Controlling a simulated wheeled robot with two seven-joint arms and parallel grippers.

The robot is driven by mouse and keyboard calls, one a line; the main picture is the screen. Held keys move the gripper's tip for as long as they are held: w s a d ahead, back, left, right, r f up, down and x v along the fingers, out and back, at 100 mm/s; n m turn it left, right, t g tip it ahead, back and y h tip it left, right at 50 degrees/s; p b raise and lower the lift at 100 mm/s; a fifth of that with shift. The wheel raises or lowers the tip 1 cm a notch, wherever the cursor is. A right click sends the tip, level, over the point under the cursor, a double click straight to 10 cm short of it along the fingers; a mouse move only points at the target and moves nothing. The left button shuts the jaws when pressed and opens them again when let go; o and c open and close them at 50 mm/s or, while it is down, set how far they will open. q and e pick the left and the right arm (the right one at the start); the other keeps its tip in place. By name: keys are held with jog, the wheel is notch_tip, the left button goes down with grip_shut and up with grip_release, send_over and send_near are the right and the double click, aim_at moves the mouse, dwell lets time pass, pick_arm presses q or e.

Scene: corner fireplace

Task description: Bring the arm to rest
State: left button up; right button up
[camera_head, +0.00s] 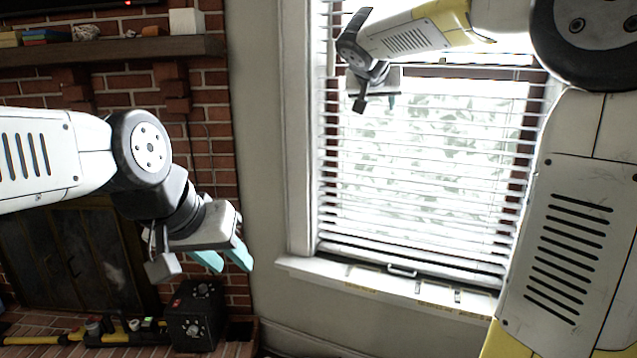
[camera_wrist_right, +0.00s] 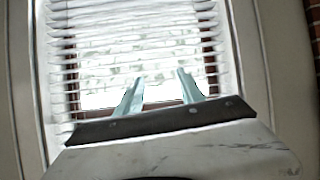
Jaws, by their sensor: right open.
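My left gripper (camera_head: 232,264) hangs at the left centre of the head view, in front of the brick wall, its two teal fingers pointing down and slightly right. A gap shows between the fingers and nothing is held. My right gripper (camera_head: 392,100) is raised high in front of the bright window, small and partly lost in the glare. In the right wrist view its two teal fingers (camera_wrist_right: 160,90) stand apart, empty, facing the window blinds.
The window with slatted blinds (camera_head: 430,170) and its sill (camera_head: 380,285) are in front of my right arm. A brick fireplace with dark doors (camera_head: 85,255) and a mantel shelf (camera_head: 110,50) stand at left. A black box (camera_head: 195,315) sits on the hearth below my left gripper.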

jog(key=s+d+f+g+y, duration=0.1)
jog(key=s+d+f, duration=0.1)
jog(key=s+f, duration=0.25)
jog(key=s+d+f+g+y, duration=0.1)
jog(key=s+d+f+g, duration=0.15)
jog(key=s, duration=0.35)
jog(key=s+a+f+n+g+y, duration=0.1)
jog(key=s+a+f+y, duration=0.1)
jog(key=s+f, duration=0.5)
jog(key=s+a+f+n+g+y, duration=0.1)
jog(key=s+f, duration=0.5)
jog(key=s, duration=0.9)
jog(key=shift+a+f+n+y, duration=0.35)
jog(key=shift+a+n+y, duration=0.15)
jog(key=shift+a+n, duration=0.15)
